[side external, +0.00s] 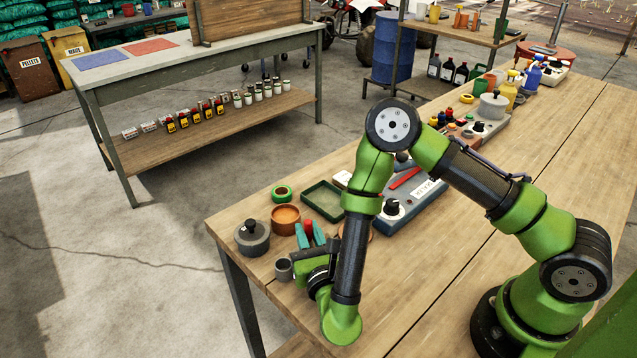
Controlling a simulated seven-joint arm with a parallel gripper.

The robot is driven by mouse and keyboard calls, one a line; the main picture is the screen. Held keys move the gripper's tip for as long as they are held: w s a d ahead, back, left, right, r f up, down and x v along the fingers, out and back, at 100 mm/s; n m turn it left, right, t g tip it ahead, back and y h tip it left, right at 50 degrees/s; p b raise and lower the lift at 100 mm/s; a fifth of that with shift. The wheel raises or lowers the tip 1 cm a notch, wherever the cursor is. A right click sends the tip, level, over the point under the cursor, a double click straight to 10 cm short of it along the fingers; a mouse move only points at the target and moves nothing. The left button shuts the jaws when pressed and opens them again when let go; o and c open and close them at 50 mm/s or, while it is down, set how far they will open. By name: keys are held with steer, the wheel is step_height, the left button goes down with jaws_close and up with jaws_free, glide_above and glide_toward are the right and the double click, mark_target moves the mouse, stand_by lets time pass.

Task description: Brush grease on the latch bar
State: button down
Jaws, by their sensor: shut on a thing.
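My gripper (309,232) is near the front left of the wooden bench, its two teal fingers shut on a red thing (308,226). Only the red part shows; whether it is the brush handle, and any bristles, I cannot tell. A round orange-brown pot (285,219) stands just behind the fingers; its contents are not clear, so I cannot tell if it holds grease. A grey-blue unit (424,193) with a red bar (405,178), a black knob and a white label lies to the right, partly behind my arm. I cannot tell for certain which part is the latch bar.
The bench's near right (430,290) is clear.

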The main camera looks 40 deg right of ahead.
steer(key=shift+d, duration=3.15)
step_height(320, 180, up, 8)
steer(key=shift+a, duration=0.15)
